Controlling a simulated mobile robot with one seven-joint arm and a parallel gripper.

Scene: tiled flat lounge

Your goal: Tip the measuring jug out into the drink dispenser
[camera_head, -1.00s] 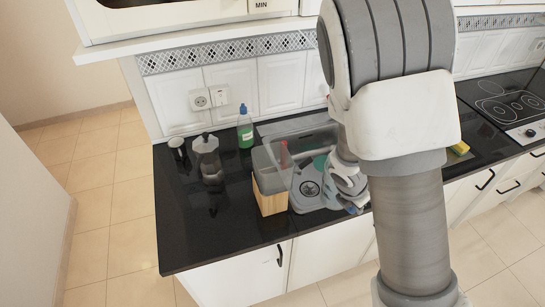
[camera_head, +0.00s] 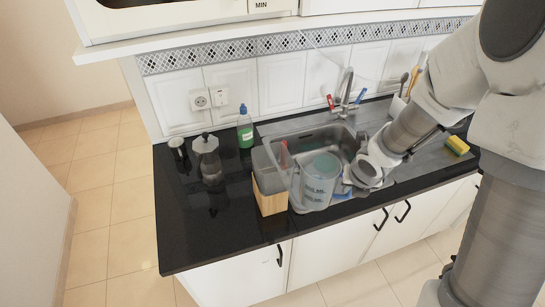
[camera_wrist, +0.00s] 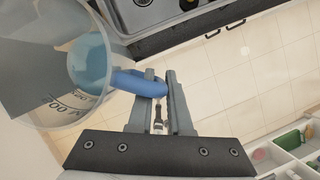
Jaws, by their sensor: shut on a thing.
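The measuring jug (camera_head: 318,180), clear with printed ML marks, is just right of the drink dispenser in the head view. In the wrist view the jug (camera_wrist: 100,35) fills the upper left, with something teal-blue showing inside. My gripper (camera_wrist: 162,80) is shut on its blue handle (camera_wrist: 135,83). In the head view my gripper (camera_head: 350,181) is right of the jug, in front of the sink. The drink dispenser (camera_head: 270,197), a grey see-through box with a wooden lower part, stands on the black counter. I cannot tell its opening or what it holds.
A sink (camera_head: 335,142) with a tap (camera_head: 347,92) lies behind the jug. A moka pot (camera_head: 207,158), a small metal cup (camera_head: 178,147) and a green bottle (camera_head: 245,128) stand at left. A yellow sponge (camera_head: 457,145) lies right. The front-left counter is clear.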

